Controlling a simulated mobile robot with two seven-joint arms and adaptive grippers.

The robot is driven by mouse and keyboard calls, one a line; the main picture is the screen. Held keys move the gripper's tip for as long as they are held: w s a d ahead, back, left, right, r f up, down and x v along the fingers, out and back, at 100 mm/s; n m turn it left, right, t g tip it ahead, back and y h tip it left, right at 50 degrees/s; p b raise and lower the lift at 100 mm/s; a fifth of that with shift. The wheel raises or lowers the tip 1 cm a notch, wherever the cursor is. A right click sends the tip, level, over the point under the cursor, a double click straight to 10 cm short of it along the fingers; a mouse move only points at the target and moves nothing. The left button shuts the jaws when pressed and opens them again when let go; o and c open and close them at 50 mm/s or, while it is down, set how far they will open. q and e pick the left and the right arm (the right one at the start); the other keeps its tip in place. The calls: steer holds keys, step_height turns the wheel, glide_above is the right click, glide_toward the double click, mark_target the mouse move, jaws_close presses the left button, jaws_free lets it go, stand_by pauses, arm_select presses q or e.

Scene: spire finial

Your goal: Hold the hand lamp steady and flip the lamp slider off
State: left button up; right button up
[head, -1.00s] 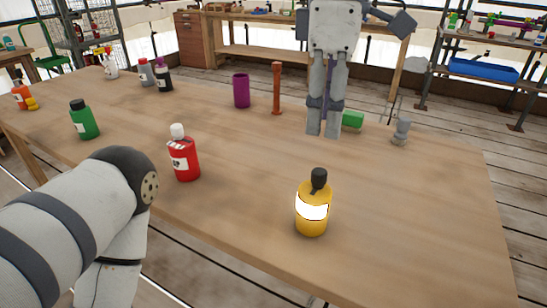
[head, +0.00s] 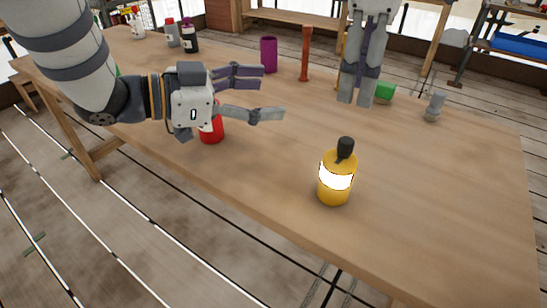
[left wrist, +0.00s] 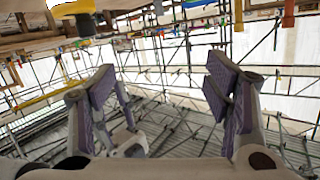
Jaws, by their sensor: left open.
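The hand lamp (head: 335,188) is a yellow bottle-shaped body with a brightly glowing band and a black top. It stands upright near the table's front edge; the slider cannot be made out clearly. In the left wrist view, which is upside down, a yellow body with a dark end (left wrist: 70,9), likely the lamp, shows at the upper left. My left gripper (head: 272,94) is open and empty, left of and apart from the lamp, its fingers pointing right. My right gripper (head: 356,102) hangs fingers-down behind the lamp, apart from it; its opening is unclear.
A red bottle (head: 211,130) stands partly hidden behind my left gripper. A purple cup (head: 268,54), an orange post (head: 305,52), a green block (head: 385,93) and a grey object (head: 434,107) stand farther back. The table (head: 440,190) is clear right of the lamp.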

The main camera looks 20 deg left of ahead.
mark_target(337, 173)
arm_select(q)
steer(key=s+d+f+m+g, duration=0.1)
steer(key=s+d+f+g, duration=0.3)
steer(key=s+f, duration=0.3)
steer(key=x, duration=1.2)
steer(key=shift+d+f, duration=0.15)
steer(key=shift+d, duration=0.1)
steer(key=shift+c, duration=0.2)
